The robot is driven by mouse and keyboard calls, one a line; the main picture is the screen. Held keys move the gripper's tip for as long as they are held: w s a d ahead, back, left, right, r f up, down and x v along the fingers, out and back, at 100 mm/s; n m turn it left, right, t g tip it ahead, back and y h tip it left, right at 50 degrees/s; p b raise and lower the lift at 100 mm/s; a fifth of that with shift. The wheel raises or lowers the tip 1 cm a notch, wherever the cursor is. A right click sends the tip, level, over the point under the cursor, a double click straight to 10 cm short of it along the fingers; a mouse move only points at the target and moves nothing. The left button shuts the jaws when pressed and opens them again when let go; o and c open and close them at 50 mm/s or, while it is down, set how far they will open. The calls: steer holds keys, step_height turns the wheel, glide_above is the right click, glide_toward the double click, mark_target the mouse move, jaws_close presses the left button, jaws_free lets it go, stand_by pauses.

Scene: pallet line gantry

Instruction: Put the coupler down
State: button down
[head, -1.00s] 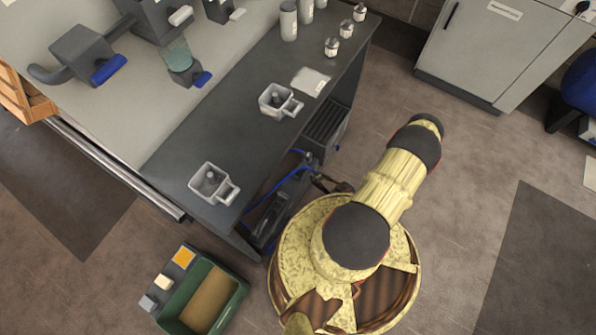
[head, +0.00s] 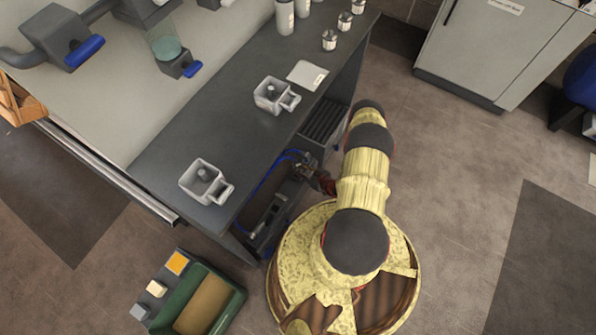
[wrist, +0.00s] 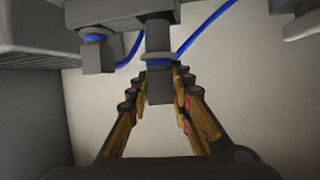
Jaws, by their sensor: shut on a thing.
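In the wrist view my gripper (wrist: 157,76) is shut on the coupler (wrist: 159,88), a grey block-like piece with a collar and a blue band above it. The fingers lie on both sides of it. A blue hose (wrist: 205,25) runs up to the right from beside it. Whether the coupler touches the grey part above it, I cannot tell. In the head view my gripper (head: 305,171) reaches in under the bench edge, beside a blue hose (head: 262,187); the coupler is too small to make out there.
A second grey fitting (wrist: 97,52) with a blue hose is at the left in the wrist view. The dark bench (head: 225,140) carries two grey square cups (head: 200,185) (head: 268,97). A green crate (head: 215,305) stands on the floor at lower left.

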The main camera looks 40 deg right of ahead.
steer(key=shift+w+f+b, duration=0.15)
steer(key=shift+f+b, duration=0.25)
steer(key=shift+f, duration=0.55)
steer(key=shift+w+f+b, duration=0.1)
steer(key=shift+f+b, duration=0.25)
steer(key=shift+f, duration=0.55)
steer(key=shift+f, duration=0.1)
steer(key=c, duration=1.7)
jaws_free()
steer(key=shift+o, duration=0.6)
steer(key=shift+s+r, duration=0.2)
steer(key=shift+r, duration=0.05)
steer(key=p+v, duration=0.3)
steer(key=v, duration=0.8)
steer(key=shift+s+p, duration=0.25)
steer(key=shift+p, duration=0.15)
steer(key=shift+r, duration=0.1)
steer(key=shift+d, duration=0.1)
